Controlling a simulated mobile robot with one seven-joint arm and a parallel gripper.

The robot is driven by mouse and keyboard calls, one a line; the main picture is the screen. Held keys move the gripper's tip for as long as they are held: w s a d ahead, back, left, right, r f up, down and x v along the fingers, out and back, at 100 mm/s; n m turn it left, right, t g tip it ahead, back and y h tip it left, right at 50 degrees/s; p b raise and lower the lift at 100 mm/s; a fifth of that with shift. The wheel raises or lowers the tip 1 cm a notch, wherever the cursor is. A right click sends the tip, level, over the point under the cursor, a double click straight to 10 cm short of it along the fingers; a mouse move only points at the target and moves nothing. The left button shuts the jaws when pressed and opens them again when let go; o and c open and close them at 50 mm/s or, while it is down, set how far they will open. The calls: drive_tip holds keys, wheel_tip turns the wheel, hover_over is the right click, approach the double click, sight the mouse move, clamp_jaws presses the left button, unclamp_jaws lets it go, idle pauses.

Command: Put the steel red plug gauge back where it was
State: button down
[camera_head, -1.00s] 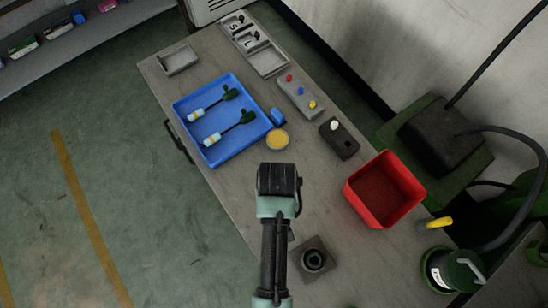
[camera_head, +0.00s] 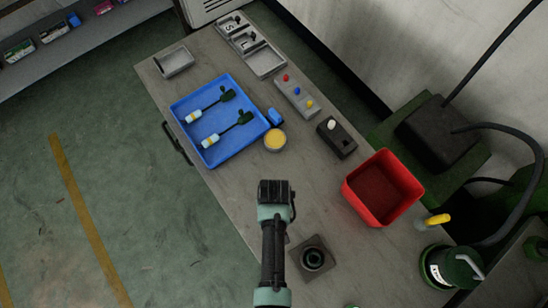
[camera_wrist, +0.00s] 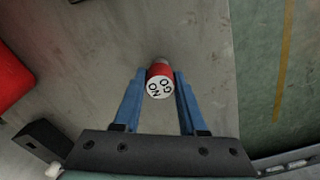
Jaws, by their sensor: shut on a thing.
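The red plug gauge (camera_wrist: 159,80) is between the two blue fingers of my gripper (camera_wrist: 158,76) in the wrist view. Its white end face reads NO GO and faces the camera. Its far end points away toward the grey bench top; whether it touches the bench I cannot tell. My gripper (camera_head: 275,190) is shut on it. In the head view the gripper is over the bench, below the yellow round dish, and hides the gauge.
A dark block (camera_head: 337,138), red bin (camera_head: 383,188) and square socket block (camera_head: 312,258) stand to the right.

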drive_tip(key=shift+f, duration=0.15)
drive_tip(key=shift+c, duration=2.3)
unclamp_jaws()
